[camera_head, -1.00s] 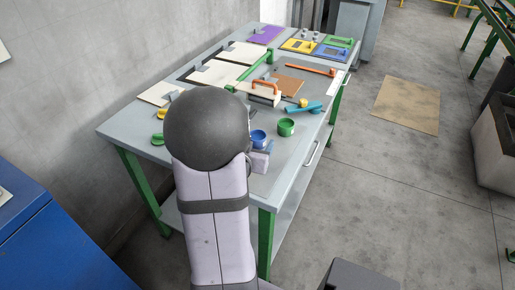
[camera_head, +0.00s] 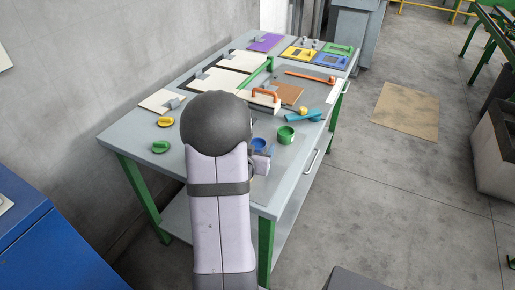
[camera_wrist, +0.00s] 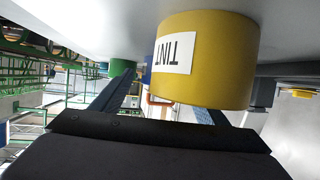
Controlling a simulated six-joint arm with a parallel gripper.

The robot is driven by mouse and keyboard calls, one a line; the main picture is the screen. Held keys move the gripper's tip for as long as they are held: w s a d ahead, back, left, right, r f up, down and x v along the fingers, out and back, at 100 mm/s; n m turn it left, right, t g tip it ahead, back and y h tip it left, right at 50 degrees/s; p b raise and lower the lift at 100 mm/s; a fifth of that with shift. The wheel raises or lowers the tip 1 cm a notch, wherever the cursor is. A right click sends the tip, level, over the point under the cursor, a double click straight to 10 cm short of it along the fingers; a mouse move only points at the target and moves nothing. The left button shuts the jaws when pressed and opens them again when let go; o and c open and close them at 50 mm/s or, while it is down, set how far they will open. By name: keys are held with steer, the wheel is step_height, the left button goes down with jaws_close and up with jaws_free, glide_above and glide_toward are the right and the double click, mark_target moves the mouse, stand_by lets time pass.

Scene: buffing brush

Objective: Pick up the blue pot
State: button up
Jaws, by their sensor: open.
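The blue pot (camera_head: 258,145) stands on the near right part of the workbench, partly covered by my arm and wrist. In the wrist view only a narrow strip of the blue pot (camera_wrist: 147,70) shows behind a large yellow pot (camera_wrist: 215,60) with a white "TINT" label. That view is upside down. The yellow pot fills its upper middle and hides much of the space between the fingers. My gripper (camera_wrist: 170,95) is open, its two dark fingers apart. In the head view my arm hides the fingers.
A green pot (camera_head: 286,135) stands right of the blue pot. A teal tool (camera_head: 302,116) lies behind it. A yellow lid (camera_head: 165,122) and a green lid (camera_head: 161,147) lie at the left. A board with an orange handle (camera_head: 265,97) stands mid-bench.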

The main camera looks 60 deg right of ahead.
steer(key=shift+x, duration=1.35)
steer(key=c, duration=1.2)
steer(key=shift+r, duration=0.1)
